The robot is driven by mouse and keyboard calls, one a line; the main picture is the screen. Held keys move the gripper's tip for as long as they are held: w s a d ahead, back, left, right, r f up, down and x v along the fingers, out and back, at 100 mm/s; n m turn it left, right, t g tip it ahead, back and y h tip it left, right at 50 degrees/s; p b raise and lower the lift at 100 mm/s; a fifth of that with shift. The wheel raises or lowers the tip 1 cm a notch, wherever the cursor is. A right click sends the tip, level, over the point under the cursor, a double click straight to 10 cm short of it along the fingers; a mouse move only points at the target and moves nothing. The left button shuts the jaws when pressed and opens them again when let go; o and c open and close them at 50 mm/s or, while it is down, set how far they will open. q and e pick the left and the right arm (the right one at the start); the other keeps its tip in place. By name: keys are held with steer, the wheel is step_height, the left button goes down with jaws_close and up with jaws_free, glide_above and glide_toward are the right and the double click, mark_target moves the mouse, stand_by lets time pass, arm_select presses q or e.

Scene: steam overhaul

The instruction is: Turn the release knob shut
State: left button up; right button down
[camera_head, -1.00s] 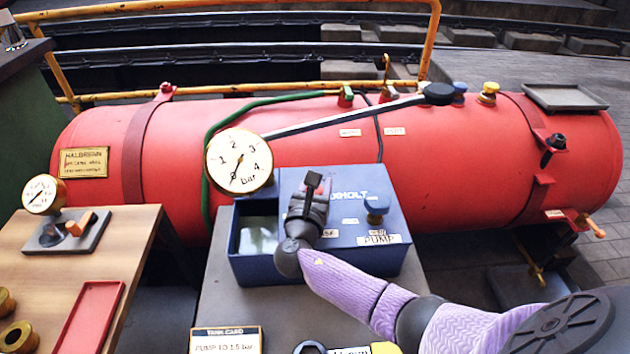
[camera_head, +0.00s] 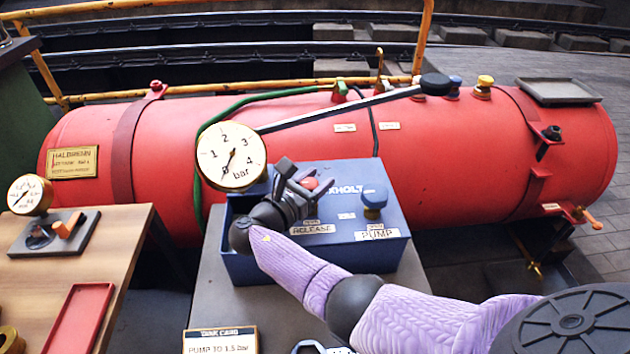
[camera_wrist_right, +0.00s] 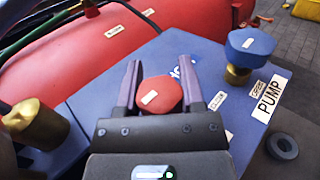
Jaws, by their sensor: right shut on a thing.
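The red release knob (camera_head: 309,184) sits on top of the blue pump box (camera_head: 355,255), behind the RELEASE label (camera_head: 312,229). My right gripper (camera_head: 300,181) is at the knob. In the right wrist view the red knob (camera_wrist_right: 161,95) lies between the two fingers (camera_wrist_right: 163,85), which are shut on it. A pale mark shows on its top. The round dial gauge (camera_head: 231,157), marked in bar, stands at the box's left rear. My left gripper is not in view.
A blue pump knob (camera_head: 374,199) stands right of the release knob, by the PUMP label (camera_head: 377,234). A long lever (camera_head: 340,108) crosses behind, before the red tank (camera_head: 450,150). A wooden table (camera_head: 110,240) with a small gauge (camera_head: 30,194) is at left.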

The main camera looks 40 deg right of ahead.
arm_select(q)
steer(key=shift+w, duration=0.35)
arm_select(e)
steer(key=shift+c, duration=1)
jaws_free()
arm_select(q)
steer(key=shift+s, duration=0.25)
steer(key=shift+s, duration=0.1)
